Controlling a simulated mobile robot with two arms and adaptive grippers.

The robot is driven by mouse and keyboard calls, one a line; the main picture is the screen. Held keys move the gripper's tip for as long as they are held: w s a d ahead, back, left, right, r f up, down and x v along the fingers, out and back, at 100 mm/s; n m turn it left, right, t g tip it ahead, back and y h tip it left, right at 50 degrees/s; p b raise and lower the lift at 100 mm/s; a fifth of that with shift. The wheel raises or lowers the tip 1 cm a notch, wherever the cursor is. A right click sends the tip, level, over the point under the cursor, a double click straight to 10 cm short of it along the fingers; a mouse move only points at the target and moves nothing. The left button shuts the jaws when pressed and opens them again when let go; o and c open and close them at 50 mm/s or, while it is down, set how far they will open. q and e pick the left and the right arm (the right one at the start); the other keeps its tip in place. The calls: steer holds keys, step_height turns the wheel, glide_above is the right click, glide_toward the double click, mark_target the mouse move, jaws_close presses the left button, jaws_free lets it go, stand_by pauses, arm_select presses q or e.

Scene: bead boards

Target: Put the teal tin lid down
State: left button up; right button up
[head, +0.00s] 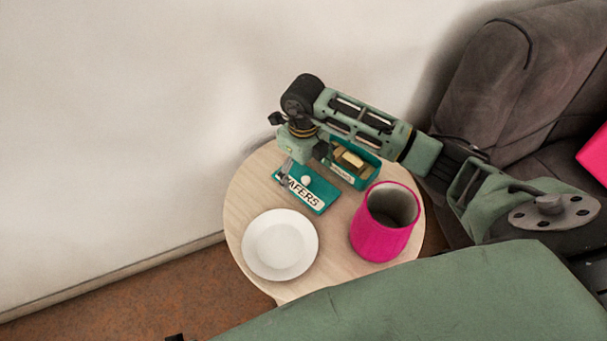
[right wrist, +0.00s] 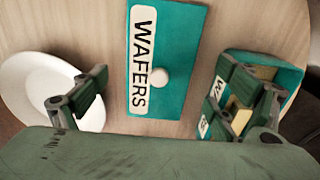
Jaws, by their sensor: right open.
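The teal tin lid (head: 316,194) has a white WAFERS label and a round pale knob. It appears to lie flat on the round wooden table, behind the plate; in the right wrist view the lid (right wrist: 170,50) is at top centre. My right gripper (head: 291,174) is over the lid, pointing down. In the right wrist view its fingers are spread wide on either side of the lid and its knob, with nothing between them gripped. The open teal tin (head: 367,172) stands right of the lid, partly behind my right arm, with pale wafers inside. My left gripper is not in view.
A white plate (head: 280,245) lies at the front left of the round table (head: 333,246). A pink cup (head: 379,232) stands at the front right. A white wall (head: 120,110) is behind the table, and a dark grey sofa (head: 500,85) is at the right.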

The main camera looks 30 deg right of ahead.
mark_target(304, 178)
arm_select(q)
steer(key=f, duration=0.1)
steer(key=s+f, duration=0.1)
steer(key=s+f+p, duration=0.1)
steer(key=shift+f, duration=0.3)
arm_select(e)
step_height(304, 178, up, 9)
steer(key=shift+r, duration=0.15)
steer(key=shift+s, duration=0.1)
